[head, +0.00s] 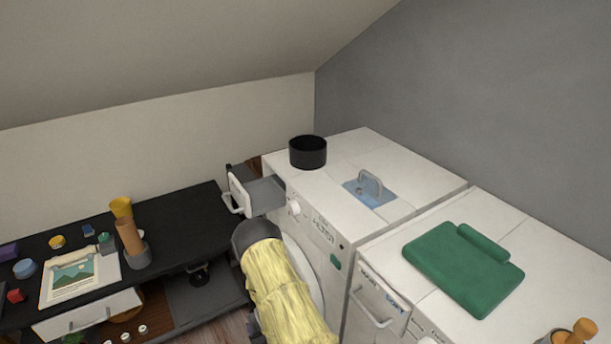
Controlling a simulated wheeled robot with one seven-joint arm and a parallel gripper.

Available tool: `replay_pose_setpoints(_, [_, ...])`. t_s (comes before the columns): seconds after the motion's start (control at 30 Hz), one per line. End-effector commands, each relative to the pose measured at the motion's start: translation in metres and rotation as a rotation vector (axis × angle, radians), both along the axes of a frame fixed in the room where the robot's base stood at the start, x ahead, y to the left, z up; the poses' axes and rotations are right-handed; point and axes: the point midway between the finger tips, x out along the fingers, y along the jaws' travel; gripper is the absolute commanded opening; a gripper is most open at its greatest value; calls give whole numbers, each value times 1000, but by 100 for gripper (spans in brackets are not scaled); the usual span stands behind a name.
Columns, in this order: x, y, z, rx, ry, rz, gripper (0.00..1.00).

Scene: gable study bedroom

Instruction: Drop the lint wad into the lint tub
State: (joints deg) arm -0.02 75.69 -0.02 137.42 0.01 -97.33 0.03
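A round black tub (308,153), which looks like the lint tub, stands upright on the back left of the white machine's top. I cannot make out anything inside it. A blue flat piece with a grey handle (371,184) lies on the same top, to the right of the tub. A small greyish shape beside the handle is too small to identify, and I cannot make out a lint wad for certain. My gripper does not show. A yellow wrinkled sleeve with a dark grey end, apparently my arm, rises in front of the machine.
A drawer (262,194) is pulled out at the machine's left front. A second white machine (456,240) at right carries a green folded cloth (463,268). A black desk (180,228) at left holds cups, a picture sheet and small items. A sloped ceiling hangs above.

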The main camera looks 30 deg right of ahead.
Motion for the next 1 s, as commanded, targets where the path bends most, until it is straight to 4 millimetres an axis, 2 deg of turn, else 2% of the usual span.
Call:
replay_pose_setpoints(0.03, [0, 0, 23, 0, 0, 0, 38])
replay_pose_setpoints(0.33, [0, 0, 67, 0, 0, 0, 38])
replay_pose_setpoints(0.57, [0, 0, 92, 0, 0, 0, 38])
replay_pose_setpoints(0.67, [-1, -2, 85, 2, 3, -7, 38])
replay_pose_setpoints(0.87, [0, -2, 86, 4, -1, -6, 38])
replay_pose_setpoints(1.0, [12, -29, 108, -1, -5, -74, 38])
